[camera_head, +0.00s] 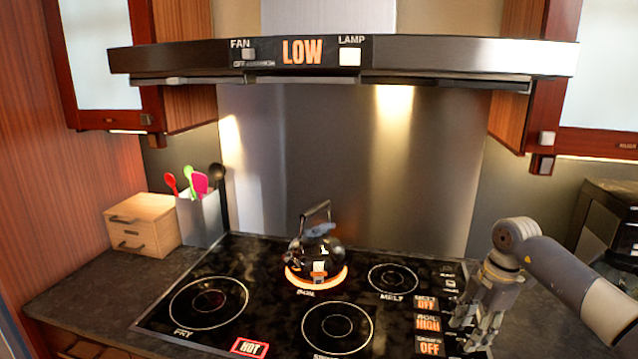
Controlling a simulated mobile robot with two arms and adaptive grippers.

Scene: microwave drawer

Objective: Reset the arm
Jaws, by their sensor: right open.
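My right gripper (480,318) hangs at the lower right with its fingers pointing down. It is open and nothing shows between its fingers. It is over the right edge of the black cooktop (262,270), beside the control labels (428,323). My right arm (570,270) comes in from the right edge and bends at the wrist above the counter. My left arm and gripper are not in view.
A utensil holder (200,218) and small wooden drawer box (143,225) stand at the left. A range hood (440,62) spans above. A dark appliance (608,225) stands at the right, behind my arm.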

